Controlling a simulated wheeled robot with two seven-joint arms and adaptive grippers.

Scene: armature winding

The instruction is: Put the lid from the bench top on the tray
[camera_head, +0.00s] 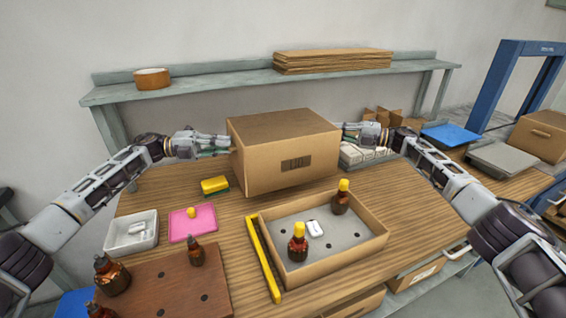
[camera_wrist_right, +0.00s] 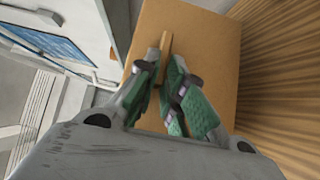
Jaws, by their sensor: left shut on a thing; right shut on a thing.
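The lid (camera_head: 262,158) is a large brown cardboard box shape with a dark label on its front, behind the tray. I cannot tell if its lower edge touches the bench. My left gripper (camera_head: 229,143) is shut on its left side. My right gripper (camera_head: 344,132) is shut on its right side; in the right wrist view its green-padded fingers (camera_wrist_right: 165,85) close around a thin ridge on the lid (camera_wrist_right: 208,40). The tray (camera_head: 330,275) is an open, shallow cardboard box with a grey insert, holding two yellow-capped brown bottles (camera_head: 298,245) and a small white item (camera_head: 316,228).
A yellow bar (camera_head: 264,260) lies along the tray's left side. A sponge (camera_head: 214,186), pink mat (camera_head: 192,223), white dish (camera_head: 131,232) and brown block with bottles (camera_head: 165,285) are at left. A shelf (camera_head: 220,82) is behind; a blue frame (camera_head: 497,85) is at right.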

